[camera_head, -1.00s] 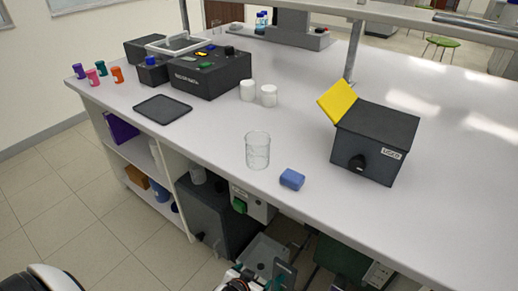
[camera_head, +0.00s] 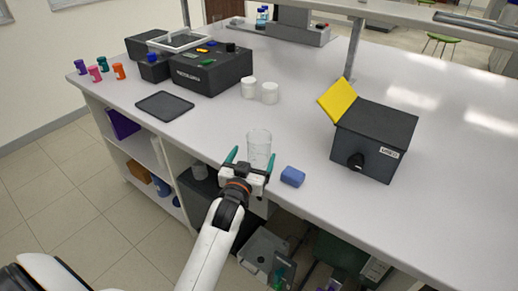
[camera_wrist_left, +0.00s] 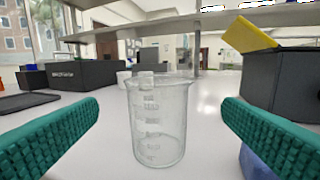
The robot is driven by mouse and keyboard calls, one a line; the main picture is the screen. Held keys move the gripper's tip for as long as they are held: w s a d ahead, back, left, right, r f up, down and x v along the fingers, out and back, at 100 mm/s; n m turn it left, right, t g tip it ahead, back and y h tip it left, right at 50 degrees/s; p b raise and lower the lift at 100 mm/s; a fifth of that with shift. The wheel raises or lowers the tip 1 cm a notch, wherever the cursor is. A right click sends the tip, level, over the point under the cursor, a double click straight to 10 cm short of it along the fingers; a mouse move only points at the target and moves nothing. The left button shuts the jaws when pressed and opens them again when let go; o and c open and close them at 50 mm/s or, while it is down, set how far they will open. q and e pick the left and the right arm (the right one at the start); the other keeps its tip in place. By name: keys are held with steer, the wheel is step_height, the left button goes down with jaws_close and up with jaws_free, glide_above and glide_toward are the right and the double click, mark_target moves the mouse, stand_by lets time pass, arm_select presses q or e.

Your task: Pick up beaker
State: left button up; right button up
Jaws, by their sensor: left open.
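The clear glass beaker (camera_head: 259,144) stands upright on the white bench near its front edge. In the left wrist view the beaker (camera_wrist_left: 158,122) is centred, with its graduations facing me. My left gripper (camera_head: 251,158) is open at the bench's front edge, just in front of the beaker. Its two teal fingers show on both sides of the beaker in the wrist view, with clear gaps and no contact. In the head view the gripper hides the beaker's lower part. My right gripper is not in view.
A blue block (camera_head: 292,177) lies close to the right of the beaker. A dark box with a yellow lid (camera_head: 374,142) stands further right. Two white jars (camera_head: 259,91) stand behind, and a black tray (camera_head: 163,106) lies at left. Bench space behind the beaker is clear.

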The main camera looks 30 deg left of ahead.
mark_target(262, 134)
arm_select(q)
steer(key=w, duration=0.2)
steer(key=w+a+p, duration=0.1)
steer(key=w, duration=0.2)
steer(key=w+a, duration=0.1)
steer(key=w, duration=0.1)
steer(key=shift+w+f, duration=0.1)
steer(key=shift+w, duration=0.25)
steer(key=shift+d, duration=0.1)
steer(key=c, duration=1)
steer(key=shift+c, duration=0.5)
